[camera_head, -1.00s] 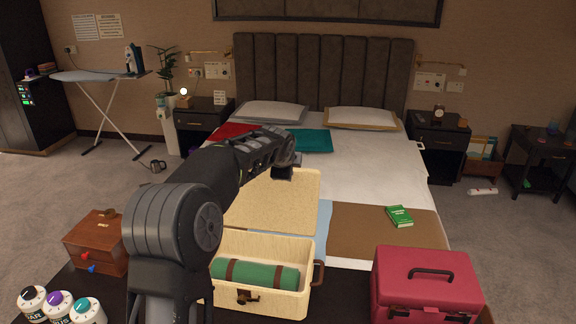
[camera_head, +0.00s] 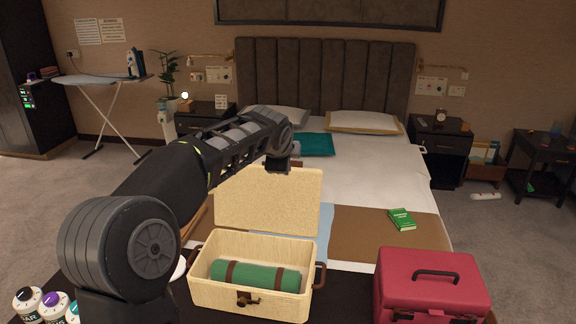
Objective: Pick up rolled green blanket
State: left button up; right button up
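The rolled green blanket (camera_head: 255,275), with two brown straps, lies lengthwise inside the open cream suitcase (camera_head: 218,298). The suitcase lid stands raised behind it. My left arm comes in from the left, and its gripper (camera_head: 283,165) hangs above the raised lid, higher and farther back than the blanket. It is apart from the blanket. The gripper is small and dark here, and I cannot see whether its fingers are open. My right gripper is not in view.
A closed red case (camera_head: 430,285) stands right of the suitcase on the dark surface. Several labelled bottles (camera_head: 55,305) stand at the lower left. The bed (camera_head: 365,185) lies behind, with a green book (camera_head: 402,219) on it. My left arm hides the area left of the suitcase.

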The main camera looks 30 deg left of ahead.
aim_at(279, 279)
jog(key=k+l, duration=0.25)
jog(key=k, duration=0.2)
jog(key=k+l, duration=0.25)
jog(key=k, duration=0.25)
